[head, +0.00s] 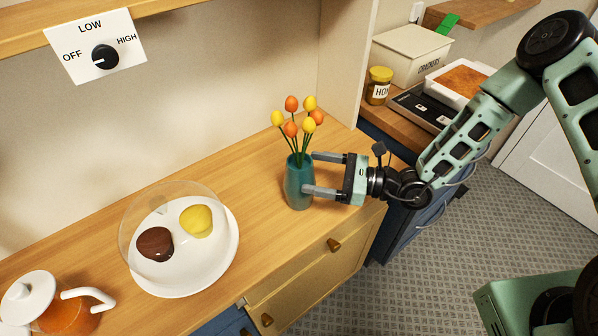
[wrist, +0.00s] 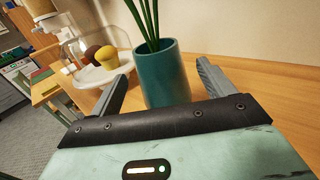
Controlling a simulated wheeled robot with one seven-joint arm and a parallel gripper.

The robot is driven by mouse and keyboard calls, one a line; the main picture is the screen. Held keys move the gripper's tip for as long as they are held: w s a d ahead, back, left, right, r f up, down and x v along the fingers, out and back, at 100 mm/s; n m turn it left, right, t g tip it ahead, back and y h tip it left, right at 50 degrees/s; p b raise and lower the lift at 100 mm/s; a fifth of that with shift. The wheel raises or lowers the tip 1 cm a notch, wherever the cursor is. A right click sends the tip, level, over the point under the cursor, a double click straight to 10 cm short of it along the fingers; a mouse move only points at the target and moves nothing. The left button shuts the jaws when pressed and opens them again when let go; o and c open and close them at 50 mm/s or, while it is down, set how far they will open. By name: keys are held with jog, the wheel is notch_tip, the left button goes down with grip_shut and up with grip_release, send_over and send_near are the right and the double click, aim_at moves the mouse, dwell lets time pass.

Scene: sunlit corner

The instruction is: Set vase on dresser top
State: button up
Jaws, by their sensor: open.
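A teal vase (head: 298,186) with orange and yellow tulips stands upright on the wooden dresser top (head: 265,175), near its right end. My gripper (head: 308,173) reaches in from the right, with its two grey fingers on either side of the vase. In the wrist view the vase (wrist: 163,75) stands between the spread fingers, with a visible gap to the right finger. The gripper is open. The lower part of the vase is hidden behind the gripper body in the wrist view.
A white plate (head: 222,262) with a clear dome and two cakes stands to the left. A glass teapot (head: 65,312) is at the lower left. A cracker box (head: 412,55) and honey jar (head: 378,86) stand on the counter behind. An overhead shelf is at the upper left.

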jog(key=b+v, duration=0.1)
jog(key=v, duration=0.4)
jog(key=s+a+r+n+g+h, duration=0.2)
jog(key=s+r+n+g+h, duration=0.3)
jog(key=s+n, duration=0.3)
jog(key=s+a+r+n+g+h, duration=0.2)
jog(key=s+r+n+g+h, duration=0.15)
jog(key=s+n+g, duration=0.45)
jog(key=s+d+r+n+t+h, duration=0.5)
jog(key=r+n+t+h, duration=0.3)
jog(key=n, duration=0.5)
jog(key=shift+d, duration=0.45)
jog(key=shift+s+f+b, duration=0.1)
jog(key=shift+f+b, duration=0.2)
jog(key=shift+b, duration=0.15)
